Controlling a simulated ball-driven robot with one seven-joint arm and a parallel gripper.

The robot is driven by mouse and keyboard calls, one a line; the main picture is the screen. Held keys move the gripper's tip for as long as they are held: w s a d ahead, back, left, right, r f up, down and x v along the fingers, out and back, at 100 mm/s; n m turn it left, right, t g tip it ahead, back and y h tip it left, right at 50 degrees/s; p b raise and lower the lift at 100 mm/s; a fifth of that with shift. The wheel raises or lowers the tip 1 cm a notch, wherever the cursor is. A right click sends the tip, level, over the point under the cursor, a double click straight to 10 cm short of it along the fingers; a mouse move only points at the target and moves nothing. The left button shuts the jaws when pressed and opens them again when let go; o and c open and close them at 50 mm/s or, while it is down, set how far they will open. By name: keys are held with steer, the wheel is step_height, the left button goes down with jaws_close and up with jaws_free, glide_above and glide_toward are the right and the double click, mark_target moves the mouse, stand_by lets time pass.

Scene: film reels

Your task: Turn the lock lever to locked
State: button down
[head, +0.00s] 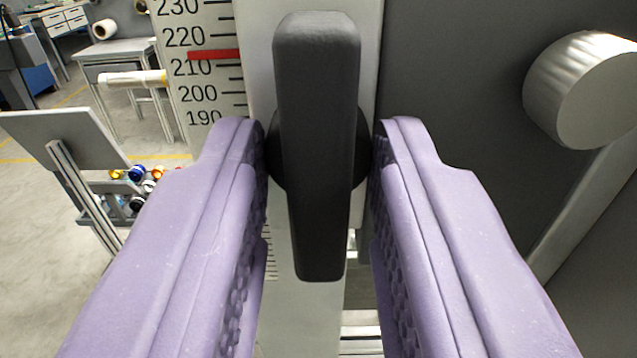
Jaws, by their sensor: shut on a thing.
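The lock lever (318,100) is a black bar with rounded corners, standing upright in the middle of the head view. A round black hub (362,150) shows behind it on both sides. My gripper (320,150) has two purple fingers with textured inner pads, one on each side of the lever. The fingertips are at the hub's height and close on the lever's hub. Narrow gaps show between the pads and the lower part of the bar. The lever's label or locked mark is not visible.
A white scale (205,95) with a red pointer (215,55) stands behind, left of the lever. A metal cylinder (585,90) on an arm is at the right. A grey table (115,50) and a tilted panel (65,140) stand at the left, with open floor.

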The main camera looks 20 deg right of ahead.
steer(key=shift+f, duration=0.1)
steer(key=c, duration=1.1)
jaws_free()
steer(key=p+v, duration=0.1)
steer(key=v, duration=0.7)
steer(key=shift+w, duration=0.1)
